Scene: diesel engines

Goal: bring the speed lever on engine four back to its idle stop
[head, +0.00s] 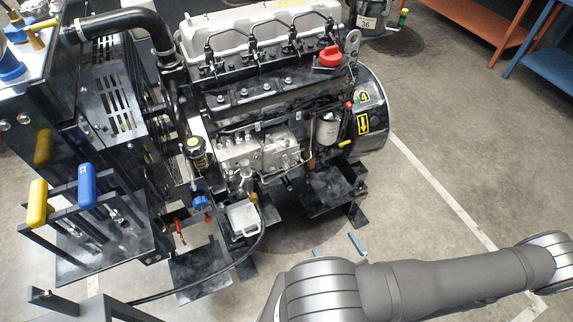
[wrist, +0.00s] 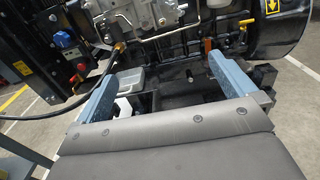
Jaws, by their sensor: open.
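Engine four (head: 262,100) is a black and silver diesel with a "4" label (head: 363,97) on its round rear housing. In the wrist view its silver pump body (wrist: 145,12) is at the top, partly cut off. I cannot pick out the speed lever for certain. A small yellow-tipped lever (head: 345,143) is on the engine's near side, by the rear housing. A red-tipped part (head: 349,104) is above it. My gripper (head: 336,248) is open and empty, low in front of the engine. Its two blue fingers also show in the wrist view (wrist: 162,70), apart from each other.
A stand at the left carries levers with a yellow handle (head: 38,203) and a blue handle (head: 87,185). A pale tray (head: 244,218) and a black hose are below the engine. Black support feet (head: 333,192) stick out near my gripper. The floor at right is clear.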

